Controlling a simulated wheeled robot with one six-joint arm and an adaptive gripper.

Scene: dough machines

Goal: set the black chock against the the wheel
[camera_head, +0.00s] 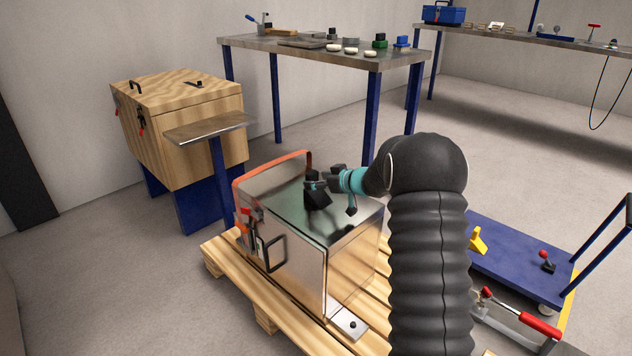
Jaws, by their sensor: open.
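A black wedge with an upright knob, which looks like the black chock (318,197), is on the shiny lid of a steel box (295,265). My gripper (335,185), with teal parts, is open at the right side of the chock, close to its knob. I cannot tell whether they touch. A blue flatbed trolley (510,255) stands at the right. A small wheel (546,309) shows under its near right corner; its other wheels are hidden. My black sleeved arm covers the trolley's left part.
A yellow wedge (478,240) and a red-knobbed item (546,262) are on the trolley. A red-handled clamp (538,324) lies nearby. Workbenches stand behind.

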